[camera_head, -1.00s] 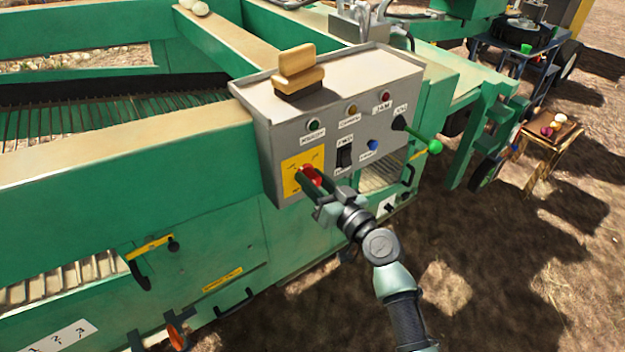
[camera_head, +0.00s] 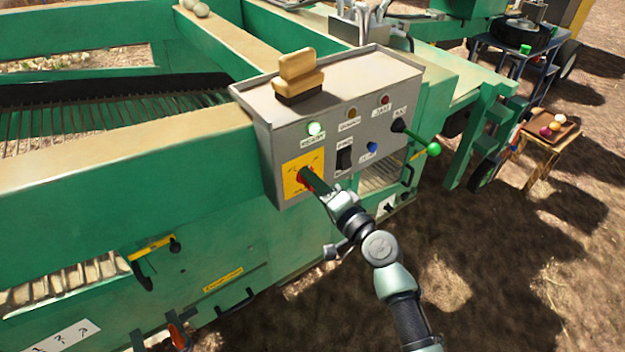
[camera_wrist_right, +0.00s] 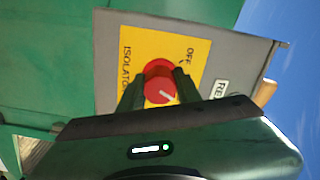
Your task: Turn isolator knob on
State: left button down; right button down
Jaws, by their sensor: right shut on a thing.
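The isolator knob (camera_wrist_right: 159,84) is red and round on a yellow plate (camera_wrist_right: 140,50) marked ISOLATOR and OFF in the right wrist view. A white pointer line shows on its face. In the head view the yellow plate (camera_head: 292,184) is at the lower left of the grey control box (camera_head: 265,135), and the knob is mostly hidden by my gripper. My right gripper (camera_head: 309,182) is shut on the knob, with one dark finger on each side of it. My left gripper is not in view.
A black rocker switch (camera_head: 344,158), a blue button (camera_head: 372,147) and a green-knobbed lever (camera_head: 433,149) sit right of the knob. Open ground lies in front of the machine.

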jog(key=shift+m+p, duration=0.35)
jog(key=shift+m, duration=1.45)
jog(key=c, duration=1)
grip_release()
jog(key=v, duration=0.8)
jog(key=shift+w, duration=0.1)
